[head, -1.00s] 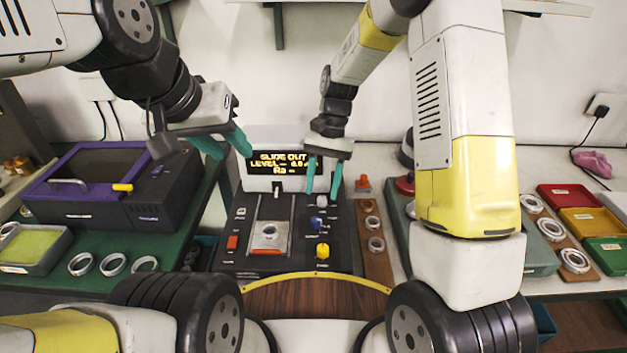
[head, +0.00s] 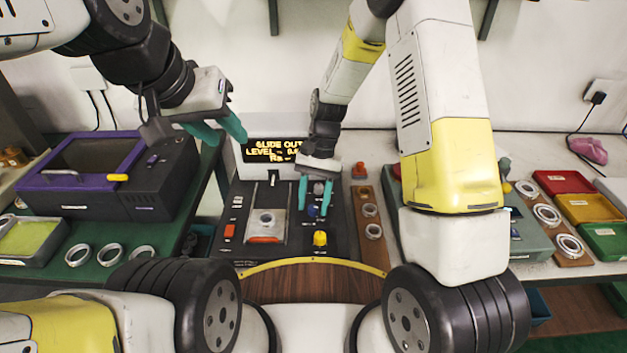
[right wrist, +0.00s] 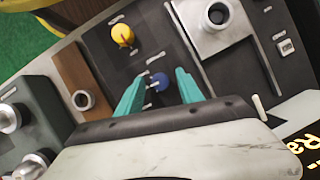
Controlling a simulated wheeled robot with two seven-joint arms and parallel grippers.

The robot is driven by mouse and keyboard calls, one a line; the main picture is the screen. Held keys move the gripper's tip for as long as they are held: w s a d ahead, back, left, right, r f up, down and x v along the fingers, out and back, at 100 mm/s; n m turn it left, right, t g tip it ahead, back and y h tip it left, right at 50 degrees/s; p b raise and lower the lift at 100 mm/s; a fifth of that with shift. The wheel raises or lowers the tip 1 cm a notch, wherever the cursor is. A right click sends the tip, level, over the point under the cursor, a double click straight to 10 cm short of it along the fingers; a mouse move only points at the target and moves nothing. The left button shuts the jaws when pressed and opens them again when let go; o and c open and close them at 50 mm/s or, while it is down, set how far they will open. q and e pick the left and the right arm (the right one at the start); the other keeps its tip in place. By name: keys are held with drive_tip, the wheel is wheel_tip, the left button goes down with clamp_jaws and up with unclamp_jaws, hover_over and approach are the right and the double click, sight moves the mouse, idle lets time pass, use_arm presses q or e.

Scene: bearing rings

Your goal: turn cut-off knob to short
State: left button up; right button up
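The dark control panel (head: 340,239) carries a blue knob (right wrist: 158,82) and a yellow knob (head: 320,239); the yellow knob also shows in the right wrist view (right wrist: 122,35). Knob labels are too small to read, so I cannot tell which is the cut-off knob. My right gripper (head: 312,212) is open, pointing down at the panel. Its teal fingers stand on either side of the blue knob, with gaps visible in the right wrist view; the knob is partly hidden in the head view. My left gripper (head: 229,137) is open and empty, above the panel's left side.
A display (head: 272,151) behind the panel shows yellow text, partly hidden by my right wrist. A metal ring sits on the panel's slide plate (head: 266,223). A wooden strip with rings (head: 374,231) lies right of the panel. A purple-topped machine (head: 85,170) stands left.

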clamp_jaws()
drive_tip(key=shift+n, duration=0.3)
drive_tip(key=n+h, duration=0.1)
drive_tip(key=n, duration=0.3)
drive_tip(key=shift+a+h, duration=0.15)
drive_tip(key=shift+h, duration=0.25)
drive_tip(key=n+h, duration=0.1)
drive_tip(key=n, duration=0.3)
drive_tip(key=shift+a, duration=0.1)
drive_tip(key=shift+n+h, duration=0.3)
drive_tip(key=shift+o, duration=0.9)
unclamp_jaws()
